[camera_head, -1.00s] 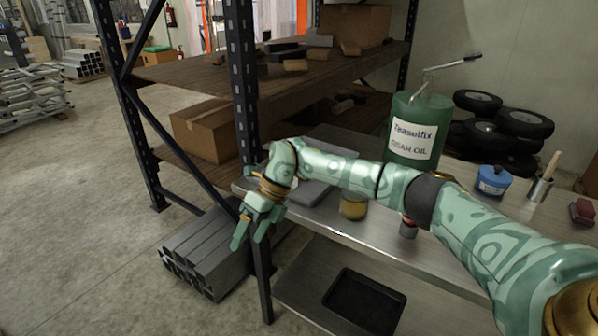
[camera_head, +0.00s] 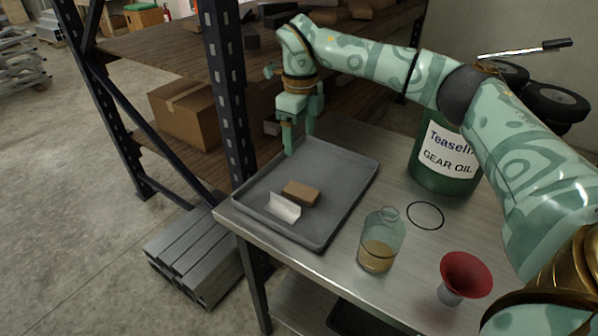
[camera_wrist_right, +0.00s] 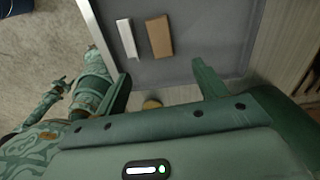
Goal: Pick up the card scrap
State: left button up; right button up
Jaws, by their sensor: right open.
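The card scrap (camera_head: 300,193) looks like a small flat brown piece lying in a grey tray (camera_head: 345,200) on a metal table. It also shows in the right wrist view (camera_wrist_right: 159,37). A white folded piece (camera_head: 283,207) lies close beside it. My right gripper (camera_head: 300,140) is open and empty, pointing down near the tray's far edge, apart from the card scrap. In the right wrist view its fingers (camera_wrist_right: 165,85) are spread, with the scrap ahead of them. My left arm appears at the left there, with its gripper (camera_wrist_right: 60,88) too small to read.
A glass jar with amber liquid (camera_head: 379,250), a black ring (camera_head: 426,215), a red funnel (camera_head: 466,275) and a green gear oil drum (camera_head: 446,160) stand or lie right of the tray. A dark rack post (camera_head: 225,90) rises beside the tray's left corner.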

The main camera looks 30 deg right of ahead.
jog(key=b, duration=0.3)
send_over(301, 190)
jog(key=f, duration=0.9)
jog(key=shift+w+f, duration=0.25)
jog(key=shift+f, duration=0.5)
jog(key=shift+s+f, duration=0.1)
jog(key=shift+f, duration=0.25)
jog(key=f+b, duration=0.2)
jog(key=f, duration=0.2)
jog(key=shift+s, duration=0.2)
jog(key=shift+f, duration=0.45)
jog(key=shift+r, duration=0.1)
jog(key=shift+c, duration=1.2)
pick_arm(q)
jog(key=shift+g, duration=0.3)
jog(key=f, duration=0.1)
jog(key=s+f, duration=0.1)
jog(key=f, duration=0.3)
jog(key=shift+s+f, duration=0.1)
jog(key=shift+s, duration=0.3)
pick_arm(e)
jog(key=c, duration=0.8)
